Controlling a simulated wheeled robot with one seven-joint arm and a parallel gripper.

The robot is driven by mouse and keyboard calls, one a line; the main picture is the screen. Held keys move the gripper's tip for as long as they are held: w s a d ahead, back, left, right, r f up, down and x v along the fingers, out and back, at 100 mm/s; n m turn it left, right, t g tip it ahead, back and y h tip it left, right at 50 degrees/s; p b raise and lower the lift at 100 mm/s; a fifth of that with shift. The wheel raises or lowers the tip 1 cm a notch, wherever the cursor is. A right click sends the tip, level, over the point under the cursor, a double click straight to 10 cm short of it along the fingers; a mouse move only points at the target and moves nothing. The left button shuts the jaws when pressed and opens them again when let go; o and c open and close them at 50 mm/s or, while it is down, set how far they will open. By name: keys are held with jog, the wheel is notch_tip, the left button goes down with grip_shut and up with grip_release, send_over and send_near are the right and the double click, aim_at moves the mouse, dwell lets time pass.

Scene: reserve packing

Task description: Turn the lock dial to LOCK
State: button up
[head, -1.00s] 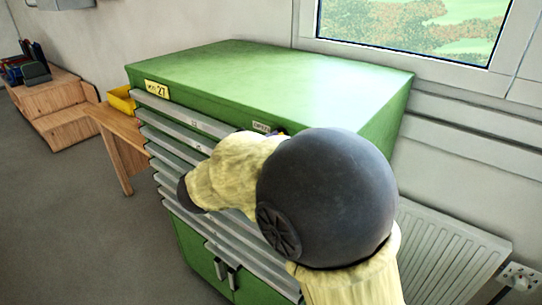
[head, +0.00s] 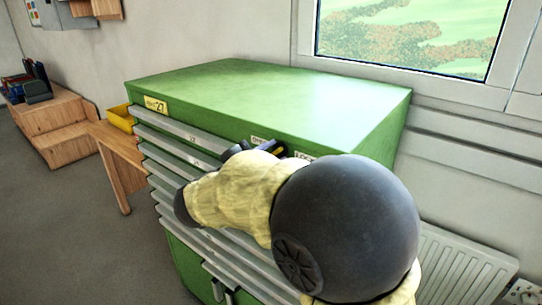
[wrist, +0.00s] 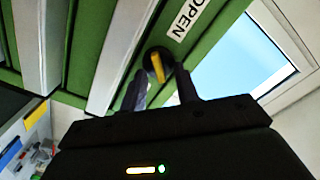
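The lock dial (wrist: 158,62) is a round black knob with a yellow pointer bar, on the cabinet's green front, in the wrist view. A white OPEN label (wrist: 188,19) is beside it. In the head view the OPEN label (head: 259,141) shows at the cabinet's top front edge, and a second white label (head: 304,156) to its right is partly hidden by my arm. My gripper (wrist: 161,74) is open, its two dark fingertips apart, one to each side of the dial's near end. I cannot tell whether they touch it.
The green cabinet (head: 230,85) has several grey drawers (head: 190,134) below the dial and a clear top. A yellow bin (head: 120,117) on a wooden bench stands to the left. A radiator (head: 462,268) and a window (head: 410,35) are on the right.

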jog(key=b+v, duration=0.3)
jog(key=v, duration=1.4)
jog(key=shift+s+a+f, duration=0.1)
jog(key=shift+s+a, duration=0.05)
jog(key=shift+a, duration=0.05)
